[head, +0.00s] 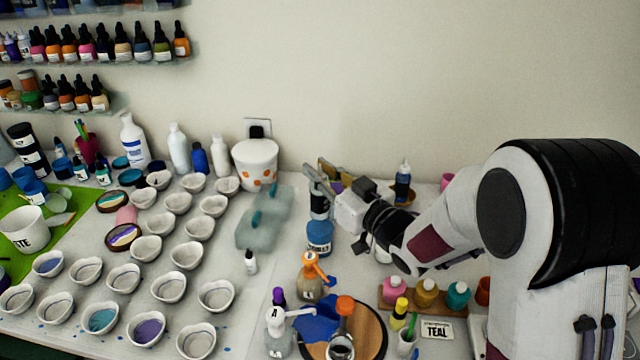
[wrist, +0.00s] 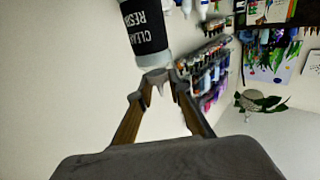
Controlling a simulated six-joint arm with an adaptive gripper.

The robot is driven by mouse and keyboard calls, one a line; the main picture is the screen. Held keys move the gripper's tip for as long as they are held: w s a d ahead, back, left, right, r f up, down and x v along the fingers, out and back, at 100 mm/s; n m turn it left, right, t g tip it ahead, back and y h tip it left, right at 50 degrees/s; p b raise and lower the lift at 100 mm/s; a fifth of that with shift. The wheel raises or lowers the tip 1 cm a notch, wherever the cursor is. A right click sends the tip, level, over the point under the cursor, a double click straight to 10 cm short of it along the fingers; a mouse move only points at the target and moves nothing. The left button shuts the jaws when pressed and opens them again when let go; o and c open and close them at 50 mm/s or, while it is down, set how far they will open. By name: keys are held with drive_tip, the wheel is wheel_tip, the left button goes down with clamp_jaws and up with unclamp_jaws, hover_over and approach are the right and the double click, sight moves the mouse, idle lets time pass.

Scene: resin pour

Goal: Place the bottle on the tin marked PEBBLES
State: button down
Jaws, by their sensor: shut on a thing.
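The bottle (head: 319,207) has a black label and hangs upright from my gripper (head: 313,182) in the head view. In the wrist view its label reads CLEAR RESIN (wrist: 146,32), and my gripper (wrist: 160,76) is shut on its narrow top. A blue tin (head: 319,233) stands directly below the bottle in the head view; its small label seems to end in "BLES". The bottle's lower end lines up with the tin's top; I cannot tell whether they touch.
A pump bottle with an orange top (head: 312,283) stands in front of the tin, near a round wooden board (head: 372,325). A small white bottle (head: 250,262) and rows of bowls (head: 216,294) lie to the left. A paint rack (head: 402,292) is at the right.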

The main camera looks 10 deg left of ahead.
drive_tip(key=shift+f, duration=1.75)
drive_tip(key=c, duration=1.9)
unclamp_jaws()
drive_tip(key=shift+f, duration=0.1)
drive_tip(key=shift+r, duration=0.2)
drive_tip(key=v, duration=1.2)
drive_tip(key=shift+d+r, duration=0.1)
